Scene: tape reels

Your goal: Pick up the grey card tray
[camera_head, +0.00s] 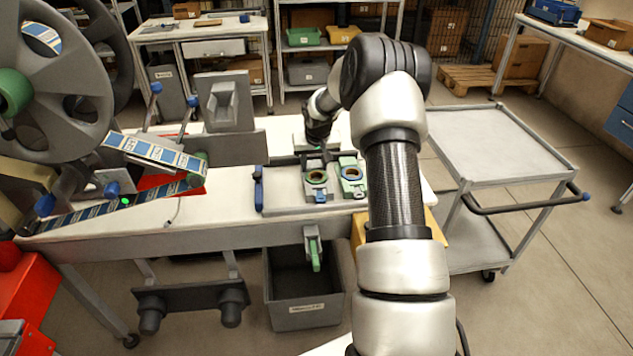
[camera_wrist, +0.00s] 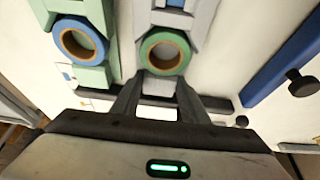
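The grey card tray (camera_head: 309,192), a flat grey holder, lies on the white bench with a green-and-brown ring (camera_head: 316,178) on it. In the wrist view the grey tray (camera_wrist: 200,20) is in the upper middle, with the ring (camera_wrist: 164,52) just beyond my fingertips. My gripper (camera_wrist: 159,82) points down at the tray's near end. Its fingers are apart, one on each side of a narrow grey end piece, and contact is not clear. In the head view my gripper (camera_head: 325,158) is behind the tray, partly hidden by my wrist.
A green holder (camera_head: 352,176) with a blue ring (camera_wrist: 79,41) stands close beside the grey tray. A blue-handled bar (camera_head: 258,188) lies at the other side. A large reel machine (camera_head: 60,80) stands left. A grey bin (camera_head: 303,292) is below the bench, a cart (camera_head: 490,140) right.

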